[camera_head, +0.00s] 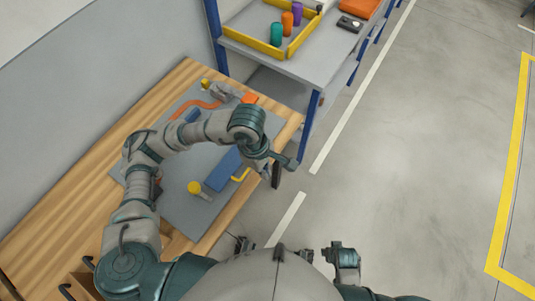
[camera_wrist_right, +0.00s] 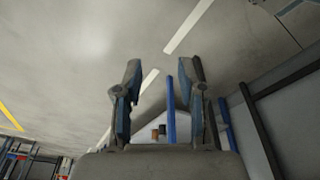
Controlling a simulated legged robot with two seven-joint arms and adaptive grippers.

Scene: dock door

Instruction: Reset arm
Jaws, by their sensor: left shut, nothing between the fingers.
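My left arm reaches from the lower left over the wooden workbench (camera_head: 95,150). Its left gripper (camera_head: 279,171) hangs near the bench's right edge, above the floor side, with its fingers together and nothing between them. In the right wrist view, my right gripper (camera_wrist_right: 162,95) shows two fingers standing well apart with nothing between them. Beyond them are the floor and a blue post.
A grey mat on the bench holds a blue block (camera_head: 222,170), a yellow-topped piece (camera_head: 195,188) and an orange curved piece (camera_head: 196,106), partly behind my arm. A shelf with a yellow-rimmed tray (camera_head: 248,42) stands behind. Open floor (camera_head: 420,150) lies to the right.

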